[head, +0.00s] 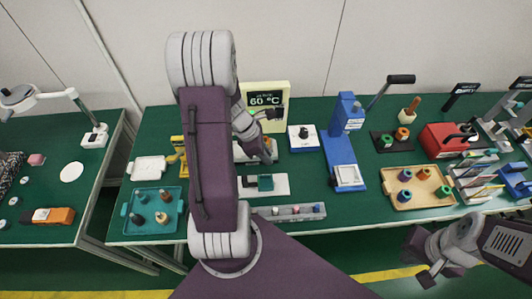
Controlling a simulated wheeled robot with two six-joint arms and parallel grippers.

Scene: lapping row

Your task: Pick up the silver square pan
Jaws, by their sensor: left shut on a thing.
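A small square pan (348,176), silvery with a pale rim, lies flat on the front of the blue stand (341,150). My left arm crosses the table left of the middle. Its gripper (267,152) is at the white device below the 60 °C sign, left of the pan and apart from it. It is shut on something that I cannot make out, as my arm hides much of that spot. My right gripper (424,262) is low at the right, in front of the table edge. It is empty, with its fingers apart.
A teal tray (180,228) and a white tray (149,168) stand at the left. A grey bar with small pieces (290,212) lies at the front edge. A wooden tray with spools (397,204), a red box (443,140) and racks fill the right. Green table shows around the blue stand.

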